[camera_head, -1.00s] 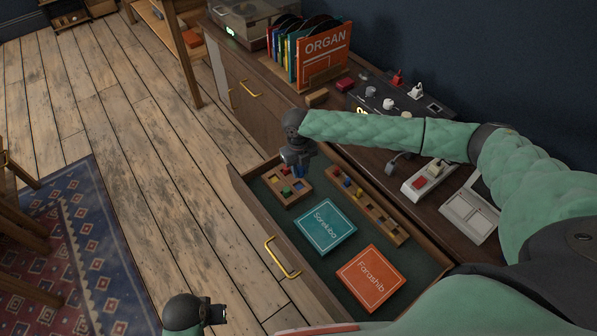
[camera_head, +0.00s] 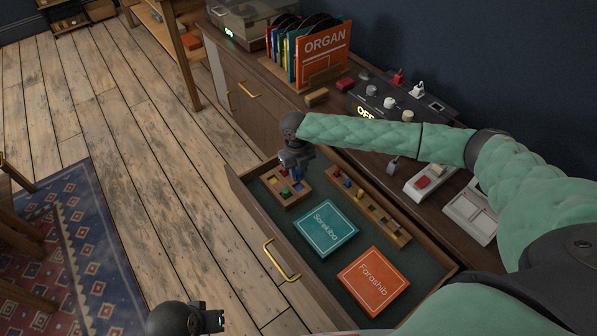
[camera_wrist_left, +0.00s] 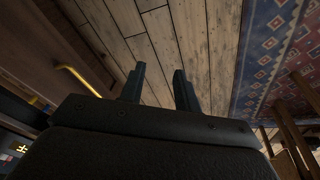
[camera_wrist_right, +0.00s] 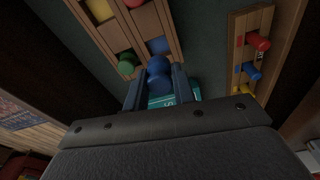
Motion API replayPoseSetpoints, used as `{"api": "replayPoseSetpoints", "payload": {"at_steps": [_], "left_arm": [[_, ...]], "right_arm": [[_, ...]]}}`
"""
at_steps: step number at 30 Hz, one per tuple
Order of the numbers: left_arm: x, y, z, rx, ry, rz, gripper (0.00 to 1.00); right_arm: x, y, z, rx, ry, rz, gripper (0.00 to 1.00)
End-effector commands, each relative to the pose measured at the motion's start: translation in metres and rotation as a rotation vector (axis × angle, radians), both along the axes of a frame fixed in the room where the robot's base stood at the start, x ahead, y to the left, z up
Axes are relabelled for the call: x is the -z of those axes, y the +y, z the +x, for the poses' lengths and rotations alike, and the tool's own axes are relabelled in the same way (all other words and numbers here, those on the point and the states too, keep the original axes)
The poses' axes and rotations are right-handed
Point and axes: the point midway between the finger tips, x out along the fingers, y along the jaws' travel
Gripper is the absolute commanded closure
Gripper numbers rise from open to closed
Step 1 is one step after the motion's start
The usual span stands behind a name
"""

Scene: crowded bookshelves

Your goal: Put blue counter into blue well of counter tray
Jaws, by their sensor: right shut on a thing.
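My right gripper (camera_wrist_right: 157,85) is shut on a blue counter (camera_wrist_right: 158,68), a rounded blue piece between its fingertips. In the head view the right gripper (camera_head: 297,174) hangs over the wooden counter tray (camera_head: 274,192) in the open drawer. The right wrist view shows the tray's blue well (camera_wrist_right: 159,45) just beyond the held counter, which partly overlaps its edge in the picture. A green counter (camera_wrist_right: 126,63) is at the tray's green well, left of the held counter. I cannot tell the counter's height above the tray. My left gripper (camera_wrist_left: 158,88) is open and empty over the floor.
The drawer also holds a teal box (camera_head: 326,228), an orange box (camera_head: 374,281) and a long wooden rack (camera_head: 372,206) with coloured pegs. The cabinet top carries records (camera_head: 324,52) and a black device with knobs (camera_head: 386,103). Open floor lies left of the drawer.

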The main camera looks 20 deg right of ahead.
Motion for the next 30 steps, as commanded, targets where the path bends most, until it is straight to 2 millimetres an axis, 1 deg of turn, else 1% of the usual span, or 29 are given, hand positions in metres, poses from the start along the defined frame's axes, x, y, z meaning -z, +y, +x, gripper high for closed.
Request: {"api": "replayPoseSetpoints", "payload": {"at_steps": [1, 7, 17, 26, 30], "left_arm": [[0.006, -0.003, 0.001, 0.004, -0.002, -0.005, 0.68], [0.020, -0.010, 0.005, 0.010, -0.019, -0.021, 0.68], [0.032, -0.022, 0.011, 0.030, -0.062, -0.047, 0.68], [0.050, -0.032, 0.016, 0.036, -0.087, -0.072, 0.68], [0.052, -0.040, 0.018, 0.039, -0.106, -0.090, 0.68]], "right_arm": [[0.004, 0.000, 0.000, 0.000, 0.000, 0.000, 0.95], [0.010, 0.000, 0.000, 0.000, 0.000, 0.000, 0.95], [0.022, 0.000, 0.000, 0.000, 0.000, 0.000, 0.95], [0.032, 0.000, 0.000, 0.000, 0.000, 0.000, 0.95], [0.038, 0.000, 0.000, 0.000, 0.001, 0.000, 0.95]]}}
